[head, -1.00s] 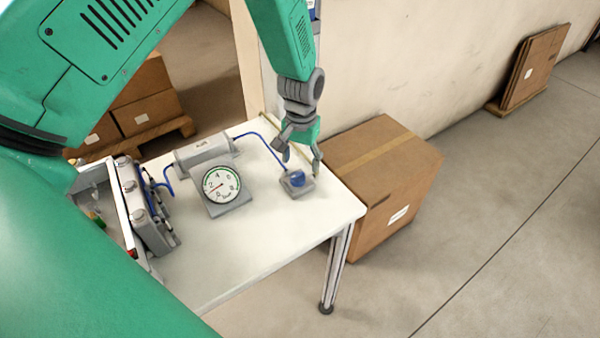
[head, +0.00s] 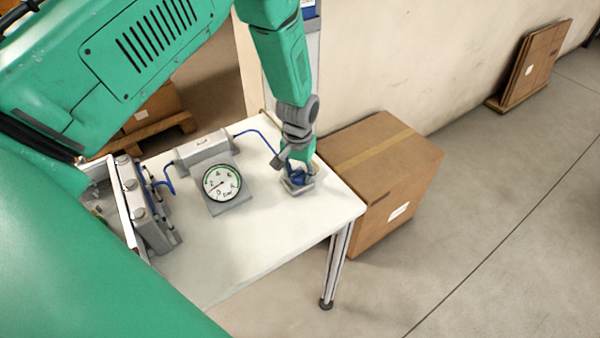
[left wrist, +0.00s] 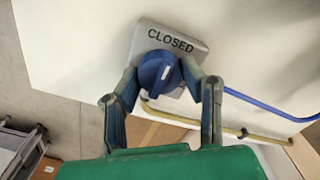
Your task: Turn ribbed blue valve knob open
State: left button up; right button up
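The ribbed blue valve knob (head: 296,180) sits on a small grey base plate (head: 299,190) near the right end of the white table. My left gripper (head: 298,168) is down at the knob from above. In the left wrist view its fingers (left wrist: 160,84) lie against the two sides of the knob (left wrist: 155,76), with no clear gap. My right gripper is not in view.
A blue hose (head: 258,133) runs from the grey gauge housing (head: 203,148) toward the knob's base. Grey equipment stands on the table's left (head: 148,215). A cardboard box (head: 385,185) stands beyond the table's right edge. The front of the tabletop is clear.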

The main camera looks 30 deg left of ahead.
pick_arm(q)
jog(key=shift+a, duration=0.1)
jog(key=shift+d+m, duration=0.2)
jog(key=shift+m, duration=1)
jog(key=m, duration=0.3)
jog(key=shift+a+m+b, duration=0.1)
jog(key=shift+m+b, duration=0.2)
jog(key=m, duration=0.2)
jog(key=shift+m, duration=0.4)
jog(key=m, duration=0.4)
jog(key=shift+m, duration=2.5)
jog(key=o, duration=1.1)
